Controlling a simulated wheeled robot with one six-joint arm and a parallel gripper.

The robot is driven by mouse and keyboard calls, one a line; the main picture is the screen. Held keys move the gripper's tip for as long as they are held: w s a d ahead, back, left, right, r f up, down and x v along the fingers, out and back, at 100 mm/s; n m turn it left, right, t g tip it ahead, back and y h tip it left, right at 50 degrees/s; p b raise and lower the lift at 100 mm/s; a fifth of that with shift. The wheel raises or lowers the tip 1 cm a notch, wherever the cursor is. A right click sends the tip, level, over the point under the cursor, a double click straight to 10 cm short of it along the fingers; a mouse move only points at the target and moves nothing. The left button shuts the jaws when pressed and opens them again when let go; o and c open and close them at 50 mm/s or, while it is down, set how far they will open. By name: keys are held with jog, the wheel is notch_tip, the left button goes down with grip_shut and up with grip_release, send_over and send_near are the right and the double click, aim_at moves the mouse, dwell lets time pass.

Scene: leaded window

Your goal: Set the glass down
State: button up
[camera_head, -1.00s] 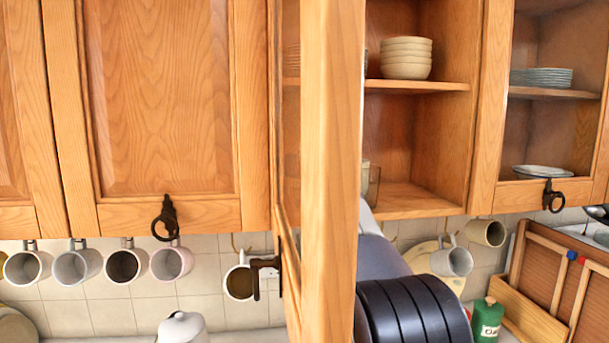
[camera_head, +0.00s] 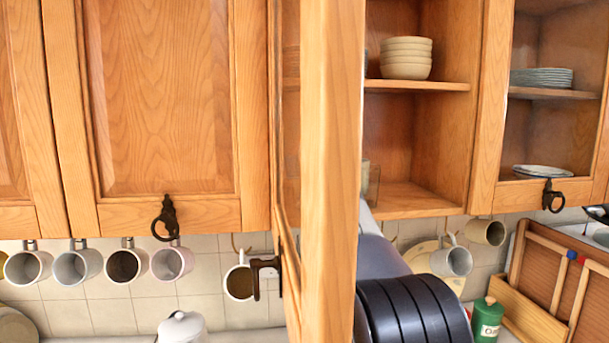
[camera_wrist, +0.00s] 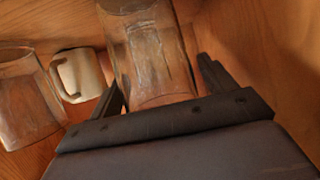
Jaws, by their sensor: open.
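A clear glass (camera_wrist: 150,50) stands in the wrist view between the two dark fingers of my gripper (camera_wrist: 160,82). The fingers are spread, one on each side of it, and I see room beside the glass, so my gripper is open around it. In the head view my gripper is hidden behind the open cabinet door (camera_head: 332,150). An edge of clear glass (camera_head: 373,186) shows just past that door, low in the cabinet; I cannot tell which glass it is.
A second clear glass (camera_wrist: 28,108) and a white mug (camera_wrist: 80,74) are left of my gripper. Wooden cabinet walls are close by. Stacked bowls (camera_head: 406,58) sit on the upper shelf (camera_head: 420,87). The lower shelf (camera_head: 420,203) has bare room on its right. Mugs hang below.

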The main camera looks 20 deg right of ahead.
jog(key=shift+s+a+r+b, duration=0.1)
jog(key=shift+s+r+b, duration=0.05)
jog(key=shift+s+b, duration=0.2)
jog(key=b+v, duration=0.2)
jog(key=v, duration=0.9)
jog(key=shift+r+b, duration=0.15)
jog(key=shift+b, duration=0.2)
jog(key=shift+s, duration=0.1)
